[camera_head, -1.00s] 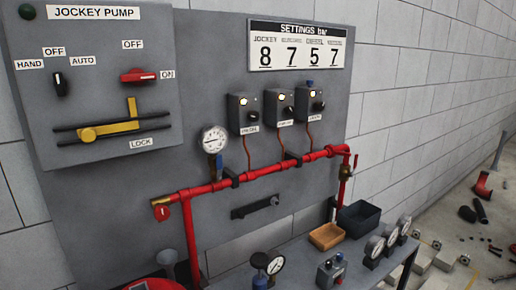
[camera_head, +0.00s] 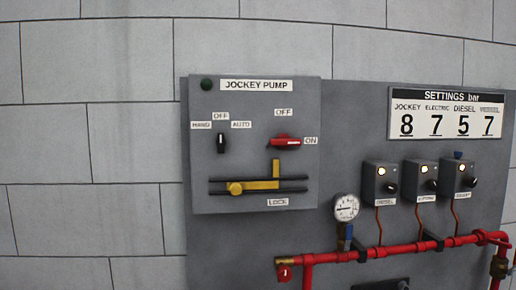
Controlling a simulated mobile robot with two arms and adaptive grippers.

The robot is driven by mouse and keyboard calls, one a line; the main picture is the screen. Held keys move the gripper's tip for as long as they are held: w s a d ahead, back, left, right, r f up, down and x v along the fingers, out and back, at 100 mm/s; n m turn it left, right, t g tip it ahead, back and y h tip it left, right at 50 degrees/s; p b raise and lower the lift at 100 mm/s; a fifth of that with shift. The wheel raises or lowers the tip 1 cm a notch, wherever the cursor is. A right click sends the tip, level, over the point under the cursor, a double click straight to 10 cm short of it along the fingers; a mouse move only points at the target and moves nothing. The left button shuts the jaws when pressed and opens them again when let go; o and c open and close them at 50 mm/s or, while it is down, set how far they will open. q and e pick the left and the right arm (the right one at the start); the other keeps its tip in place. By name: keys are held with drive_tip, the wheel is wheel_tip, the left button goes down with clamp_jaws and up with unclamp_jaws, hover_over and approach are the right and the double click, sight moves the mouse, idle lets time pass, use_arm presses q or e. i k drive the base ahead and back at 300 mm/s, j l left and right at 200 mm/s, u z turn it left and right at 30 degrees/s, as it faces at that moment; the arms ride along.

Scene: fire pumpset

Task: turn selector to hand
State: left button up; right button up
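The black selector knob (camera_head: 221,143) is on the grey jockey pump panel (camera_head: 204,165), at the panel's left. It stands about upright, under the OFF label (camera_head: 221,116). The HAND label (camera_head: 201,125) is to its upper left and the AUTO label (camera_head: 241,125) to its upper right. Neither of my grippers shows in the head view.
A red switch (camera_head: 286,142) points toward ON, right of the knob. A yellow lock bar (camera_head: 262,185) runs below on dark rails. Right are a gauge (camera_head: 346,207), several switch boxes and red pipe (camera_head: 400,249). Bare block wall (camera_head: 90,150) fills the left.

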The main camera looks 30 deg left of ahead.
sight(221, 142)
drive_tip(key=k+u, duration=0.15)
drive_tip(key=u, duration=0.75)
